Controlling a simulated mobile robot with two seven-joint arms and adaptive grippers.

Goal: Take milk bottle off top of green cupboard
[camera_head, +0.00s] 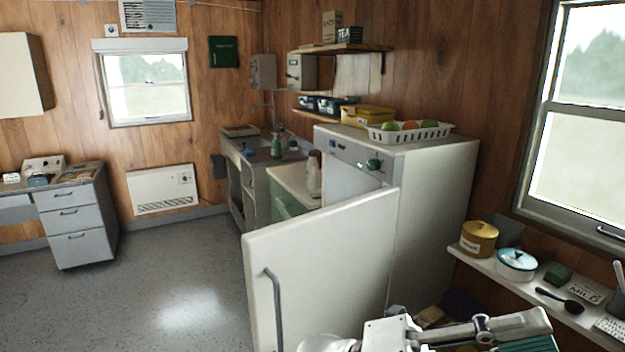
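The milk bottle (314,178) is a pale bottle, with a darker shape at its top. It stands upright on the light top of the green cupboard (286,206), beyond the open white door. The door hides most of the cupboard's front. My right gripper is not in view.
The white fridge (437,190) has its door (325,262) swung open toward me. A white basket (440,131) with coloured items is on its top. A shelf (490,270) with pots runs under the right window. The floor (170,285) at left is clear.

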